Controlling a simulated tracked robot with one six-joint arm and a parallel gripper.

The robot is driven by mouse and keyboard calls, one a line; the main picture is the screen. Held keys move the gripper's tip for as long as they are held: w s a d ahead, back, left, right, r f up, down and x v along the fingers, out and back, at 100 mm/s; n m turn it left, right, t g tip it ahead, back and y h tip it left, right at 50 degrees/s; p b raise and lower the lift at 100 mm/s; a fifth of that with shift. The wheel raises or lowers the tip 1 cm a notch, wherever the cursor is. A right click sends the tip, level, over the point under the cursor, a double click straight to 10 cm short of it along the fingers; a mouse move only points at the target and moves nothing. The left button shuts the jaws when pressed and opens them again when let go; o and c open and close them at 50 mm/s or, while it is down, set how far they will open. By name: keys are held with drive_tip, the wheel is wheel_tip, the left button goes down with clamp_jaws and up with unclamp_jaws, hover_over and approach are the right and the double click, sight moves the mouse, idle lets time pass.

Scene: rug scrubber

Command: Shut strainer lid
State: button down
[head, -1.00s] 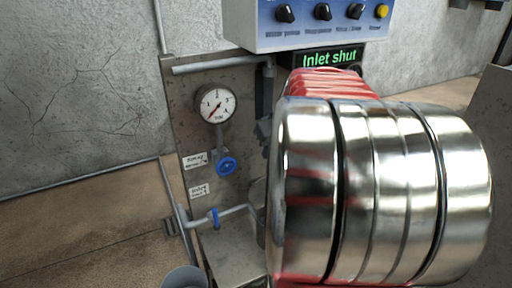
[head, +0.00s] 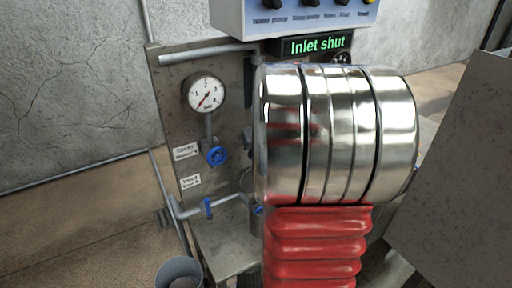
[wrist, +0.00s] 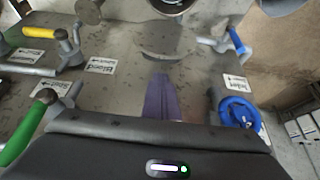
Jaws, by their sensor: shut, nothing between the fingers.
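My gripper (wrist: 160,84) is seen from behind in the wrist view. Its narrow purple-grey fingers are together and empty, above a grey metal panel (wrist: 125,88). A round, dark-centred fitting (wrist: 172,5) is cut off by the top edge of that view; it may be the strainer's mouth, but I cannot tell. A curved metal piece (wrist: 165,42) lies between it and the fingertips. I cannot surely make out the strainer lid or its angle. In the head view my arm hides the gripper and much of the panel's right side.
The wrist view shows a blue handwheel (wrist: 240,112), a blue lever (wrist: 237,41), a yellow lever (wrist: 40,31) and a green lever (wrist: 25,132) around the gripper. In the head view are a pressure gauge (head: 205,93), an "Inlet shut" display (head: 318,46) and a bucket (head: 181,272).

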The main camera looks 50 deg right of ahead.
drive_tip(key=shift+f, duration=1.75)
drive_tip(key=shift+s, duration=0.15)
drive_tip(key=shift+s+a+f, duration=0.2)
drive_tip(key=shift+s+a, duration=0.1)
drive_tip(key=shift+s, duration=0.6)
drive_tip(key=shift+s+a+f, duration=0.15)
drive_tip(key=shift+s+a, duration=0.2)
drive_tip(key=shift+s, duration=0.6)
drive_tip(key=shift+s+a+f, duration=0.2)
drive_tip(key=shift+s+a, duration=0.1)
drive_tip(key=shift+s, duration=0.6)
drive_tip(key=s+a+f, duration=0.1)
drive_tip(key=s+f, duration=0.3)
drive_tip(key=f, duration=0.1)
drive_tip(key=shift+s+a, duration=0.15)
drive_tip(key=shift+r, duration=0.1)
wheel_tip(320, 180, up, 9)
drive_tip(key=s, duration=0.2)
drive_tip(key=shift+a, duration=0.35)
